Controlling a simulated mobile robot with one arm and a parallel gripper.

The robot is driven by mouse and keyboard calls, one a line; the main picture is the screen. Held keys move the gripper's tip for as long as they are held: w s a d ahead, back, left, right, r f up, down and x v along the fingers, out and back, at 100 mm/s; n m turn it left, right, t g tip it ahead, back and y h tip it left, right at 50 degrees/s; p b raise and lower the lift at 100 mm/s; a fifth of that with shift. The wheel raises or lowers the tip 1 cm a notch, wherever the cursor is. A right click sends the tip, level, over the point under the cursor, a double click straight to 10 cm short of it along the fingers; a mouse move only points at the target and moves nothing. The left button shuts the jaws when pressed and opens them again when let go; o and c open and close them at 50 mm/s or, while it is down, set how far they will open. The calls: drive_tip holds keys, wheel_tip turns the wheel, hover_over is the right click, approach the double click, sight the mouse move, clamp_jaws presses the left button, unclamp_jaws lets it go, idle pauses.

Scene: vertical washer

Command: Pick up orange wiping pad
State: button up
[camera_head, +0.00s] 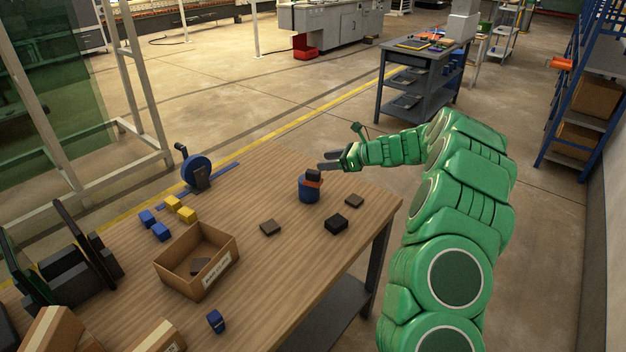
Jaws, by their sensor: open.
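An orange piece (316,183), the only orange thing on the table, shows on top of a blue round holder (308,194). A dark block (314,174) sits at its top and hides part of it. The orange piece is small here, and I cannot tell its full shape. My gripper (325,161) is open and empty. It reaches in from the right, with its fingers pointing left, just above or behind the dark block. I cannot tell whether it touches anything.
The wooden table (270,275) holds a cardboard box (197,260), blue and yellow cubes (180,209), a blue tape-like reel (196,171) and several small dark pads (270,228). Bare table surrounds the holder. A blue shelf rack (565,125) stands at the right.

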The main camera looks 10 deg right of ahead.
approach(308, 173)
drive_tip(key=shift+w+a+f, duration=0.75)
drive_tip(key=shift+a+f, duration=0.2)
drive_tip(key=shift+f, duration=0.15)
drive_tip(key=shift+a+f, duration=0.1)
drive_tip(key=shift+f, duration=0.1)
drive_tip(key=shift+x, duration=1.05)
drive_tip(key=shift+w+r+x, duration=0.1)
drive_tip(key=shift+w+x, duration=0.05)
drive_tip(key=shift+x, duration=0.75)
drive_tip(key=shift+w+r+x, duration=0.1)
drive_tip(key=shift+w+x, duration=0.05)
drive_tip(key=shift+x, duration=0.75)
drive_tip(key=shift+w+r+x, duration=0.1)
drive_tip(key=shift+w+x, duration=0.1)
drive_tip(key=shift+x, duration=0.7)
clamp_jaws()
